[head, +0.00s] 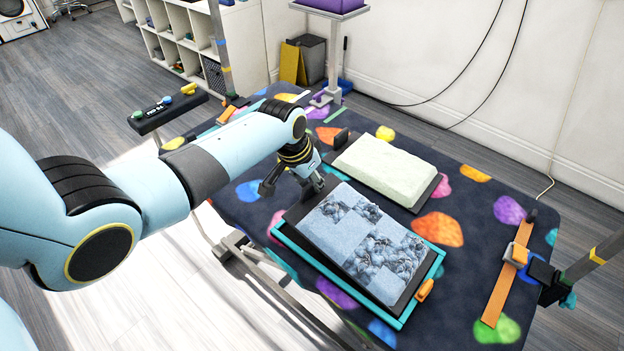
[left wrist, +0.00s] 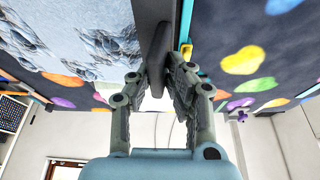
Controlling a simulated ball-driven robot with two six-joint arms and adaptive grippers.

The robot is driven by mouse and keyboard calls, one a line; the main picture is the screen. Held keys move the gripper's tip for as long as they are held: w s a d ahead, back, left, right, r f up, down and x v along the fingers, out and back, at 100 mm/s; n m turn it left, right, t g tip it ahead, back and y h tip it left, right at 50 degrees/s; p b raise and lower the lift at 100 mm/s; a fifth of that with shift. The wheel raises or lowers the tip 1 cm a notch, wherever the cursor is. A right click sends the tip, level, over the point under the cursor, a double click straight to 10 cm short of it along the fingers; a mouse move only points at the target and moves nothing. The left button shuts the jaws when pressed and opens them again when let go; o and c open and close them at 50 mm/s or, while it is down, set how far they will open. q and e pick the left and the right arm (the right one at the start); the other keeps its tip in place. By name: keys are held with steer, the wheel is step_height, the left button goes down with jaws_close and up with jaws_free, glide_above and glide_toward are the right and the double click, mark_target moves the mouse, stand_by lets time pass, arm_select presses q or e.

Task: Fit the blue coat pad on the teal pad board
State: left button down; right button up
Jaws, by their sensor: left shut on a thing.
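The blue coat pad (head: 365,240) has patchy smooth and curly blue fur on a dark backing plate. It lies over the teal pad board (head: 413,309), whose teal rim shows along the left, front and right sides. The plate's far left end reaches past the visible rim; whether the pad is seated flat cannot be told. My left gripper (head: 298,183) is at the pad's far left end. In the left wrist view, my left gripper (left wrist: 157,84) is shut on the pad's dark grip tab (left wrist: 156,62), beside the blue fur (left wrist: 75,38). My right gripper is not in view.
A pale green pad (head: 384,168) on a dark plate lies behind the blue one. An orange latch (head: 425,290) sits at the board's right corner. An orange strip (head: 502,285) and a clamped post are at the right. The spotted table (head: 455,205) is clear between them.

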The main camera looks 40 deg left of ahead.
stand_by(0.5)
arm_select(q)
steer(key=shift+a+f+h+b, duration=0.3)
steer(key=shift+f+b, duration=0.4)
steer(key=shift+f, duration=0.05)
steer(key=shift+a+f+h+b, duration=0.25)
steer(key=shift+f+h+b, duration=0.05)
steer(key=shift+f+b, duration=0.45)
steer(key=shift+w+a+f+h+b, duration=0.1)
steer(key=shift+a+f+h+b, duration=0.1)
steer(key=shift+f+b, duration=0.5)
steer(key=shift+a+f+h+b, duration=0.1)
steer(key=shift+f+h+b, duration=0.1)
steer(key=shift+f+b, duration=0.5)
steer(key=shift+r, duration=0.1)
steer(key=c, duration=1.2)
jaws_free()
